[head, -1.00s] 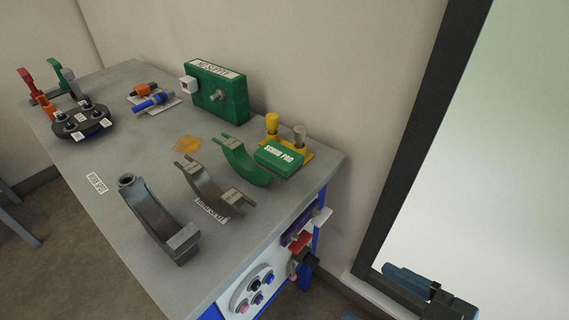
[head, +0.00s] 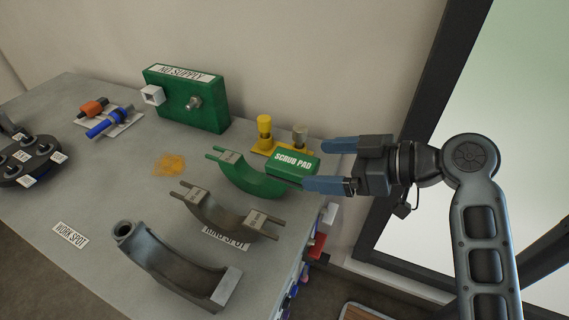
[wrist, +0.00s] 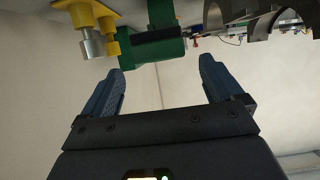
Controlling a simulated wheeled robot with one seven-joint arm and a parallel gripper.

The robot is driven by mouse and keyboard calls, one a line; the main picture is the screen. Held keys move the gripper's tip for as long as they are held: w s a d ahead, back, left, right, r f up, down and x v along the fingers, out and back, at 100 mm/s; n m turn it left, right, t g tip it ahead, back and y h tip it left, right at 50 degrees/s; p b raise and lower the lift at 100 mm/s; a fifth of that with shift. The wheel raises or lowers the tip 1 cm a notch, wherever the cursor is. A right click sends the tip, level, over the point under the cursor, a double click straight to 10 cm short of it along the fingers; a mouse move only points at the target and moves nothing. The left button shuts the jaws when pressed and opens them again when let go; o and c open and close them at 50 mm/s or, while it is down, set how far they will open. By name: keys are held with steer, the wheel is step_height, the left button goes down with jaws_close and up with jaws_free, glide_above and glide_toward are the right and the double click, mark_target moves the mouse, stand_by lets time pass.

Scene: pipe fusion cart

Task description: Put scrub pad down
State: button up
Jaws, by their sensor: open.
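The scrub pad (head: 293,163) is a green block with a white label. It rests at the table's right end, beside a green half-ring (head: 250,178) and in front of a yellow stand (head: 266,136). My gripper (head: 330,165) is open and empty just right of the pad, one blue finger towards the wall and the other nearer the front. In the head view the near fingertip overlaps the pad's right edge; I cannot tell if they touch. In the wrist view the open fingers (wrist: 160,85) have a clear gap, with green shapes beyond them at the top.
A grey half-ring (head: 218,215) and a larger dark one (head: 165,262) lie to the front left. A green NO SUPPLY box (head: 185,98) stands at the back. An orange stain (head: 170,164) marks the tabletop. A dark-framed panel (head: 420,130) rises at right.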

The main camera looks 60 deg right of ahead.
mark_target(302, 164)
steer(key=p+x, duration=0.1)
steer(key=x, duration=0.6)
steer(key=shift+a+f, duration=0.1)
steer(key=shift+f, duration=0.05)
steer(key=c, duration=1.1)
steer(key=shift+c, duration=0.2)
